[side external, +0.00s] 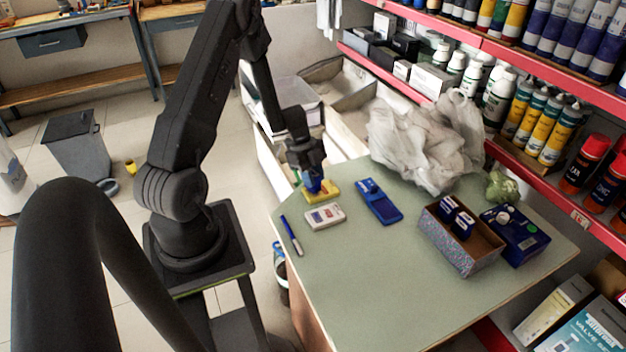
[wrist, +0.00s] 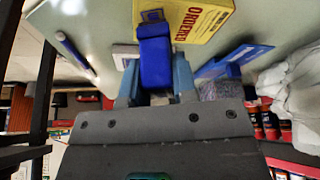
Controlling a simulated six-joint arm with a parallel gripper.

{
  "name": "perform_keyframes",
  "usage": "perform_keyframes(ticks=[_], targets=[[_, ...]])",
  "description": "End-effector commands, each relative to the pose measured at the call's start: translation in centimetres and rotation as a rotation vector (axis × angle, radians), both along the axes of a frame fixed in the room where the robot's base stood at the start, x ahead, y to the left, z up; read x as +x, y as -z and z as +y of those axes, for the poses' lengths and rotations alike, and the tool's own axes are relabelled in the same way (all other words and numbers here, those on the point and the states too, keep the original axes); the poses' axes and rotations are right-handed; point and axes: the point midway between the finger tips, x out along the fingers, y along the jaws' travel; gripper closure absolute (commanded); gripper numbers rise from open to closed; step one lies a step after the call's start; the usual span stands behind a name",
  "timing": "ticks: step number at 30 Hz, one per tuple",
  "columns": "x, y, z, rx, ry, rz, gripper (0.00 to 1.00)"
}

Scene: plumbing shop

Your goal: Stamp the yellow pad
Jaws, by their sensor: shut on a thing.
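The yellow pad (side external: 333,189) lies flat near the far left edge of the green-topped table. My gripper (side external: 314,178) points down over the pad, shut on a blue stamp (wrist: 155,62). The gripper's light blue fingers (wrist: 156,84) lie on both sides of the stamp in the wrist view. The stamp's lower end is at the pad, but I cannot tell whether it touches it.
A white calculator-like device (side external: 325,216), a blue flat case (side external: 379,201) and a blue pen (side external: 291,235) lie nearby. A patterned box (side external: 450,246) holding blue items, a blue box (side external: 520,238) and a plastic bag (side external: 425,135) stand to the right. The table front is clear.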

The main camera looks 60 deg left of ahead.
Motion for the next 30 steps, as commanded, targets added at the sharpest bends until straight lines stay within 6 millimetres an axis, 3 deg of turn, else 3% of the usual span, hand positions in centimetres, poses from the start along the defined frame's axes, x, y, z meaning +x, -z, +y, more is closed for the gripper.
perform_keyframes(ticks=[16,30], targets=[[0.0,-4.2,0.0,0.001,0.000,-0.001,0.97],[0.0,-4.6,0.0,0.000,0.000,0.001,0.97]])
